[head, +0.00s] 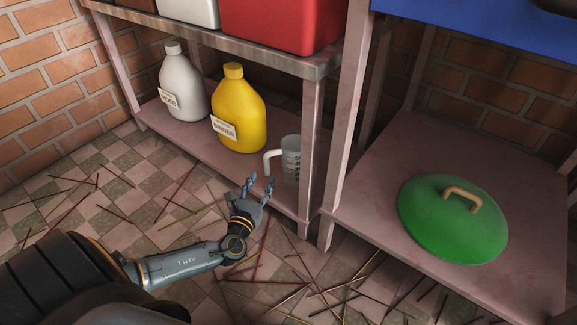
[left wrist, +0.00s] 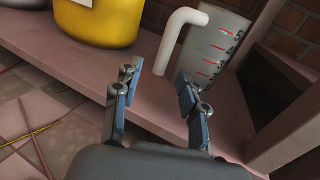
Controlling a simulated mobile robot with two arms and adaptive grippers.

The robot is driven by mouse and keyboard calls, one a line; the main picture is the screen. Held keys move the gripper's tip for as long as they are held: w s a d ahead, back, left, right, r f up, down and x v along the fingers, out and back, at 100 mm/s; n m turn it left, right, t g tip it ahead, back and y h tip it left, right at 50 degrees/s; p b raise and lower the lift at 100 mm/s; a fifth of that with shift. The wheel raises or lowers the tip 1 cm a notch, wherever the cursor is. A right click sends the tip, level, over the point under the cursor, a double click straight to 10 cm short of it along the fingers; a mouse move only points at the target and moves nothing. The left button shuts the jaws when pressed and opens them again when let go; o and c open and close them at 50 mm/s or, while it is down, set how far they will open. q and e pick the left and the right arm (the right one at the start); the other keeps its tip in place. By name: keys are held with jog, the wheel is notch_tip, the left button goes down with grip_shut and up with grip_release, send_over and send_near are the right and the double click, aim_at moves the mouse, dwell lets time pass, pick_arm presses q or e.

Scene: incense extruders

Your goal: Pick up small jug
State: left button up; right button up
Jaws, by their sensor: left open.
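The small jug (head: 291,160) is a grey translucent measuring jug with markings and a white handle. It stands upright on the lower shelf, close to the shelf's right post. In the left wrist view the jug (left wrist: 217,45) is at the upper right, with red marks and its white handle on its left side. My left gripper (head: 260,184) is open and empty, just in front of the jug and apart from it. In the left wrist view the fingers of my left gripper (left wrist: 158,84) point toward the handle, which lies beyond the fingertips. My right gripper is not in view.
A yellow jug (head: 240,112) and a white jug (head: 183,85), both labelled, stand left on the same shelf (head: 170,125). A post (head: 311,150) rises close right of the small jug. A green lid (head: 452,222) lies on the right shelf. Thin sticks (head: 262,282) litter the floor.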

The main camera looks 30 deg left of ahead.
aim_at(266, 173)
pick_arm(q)
jog(key=b+x, duration=0.2)
jog(key=x, duration=0.1)
jog(key=b+x, duration=0.1)
jog(key=b, duration=0.1)
jog(key=shift+w+f, duration=0.3)
jog(key=shift+w+a+r, duration=0.1)
jog(key=shift+w, duration=0.3)
grip_shut()
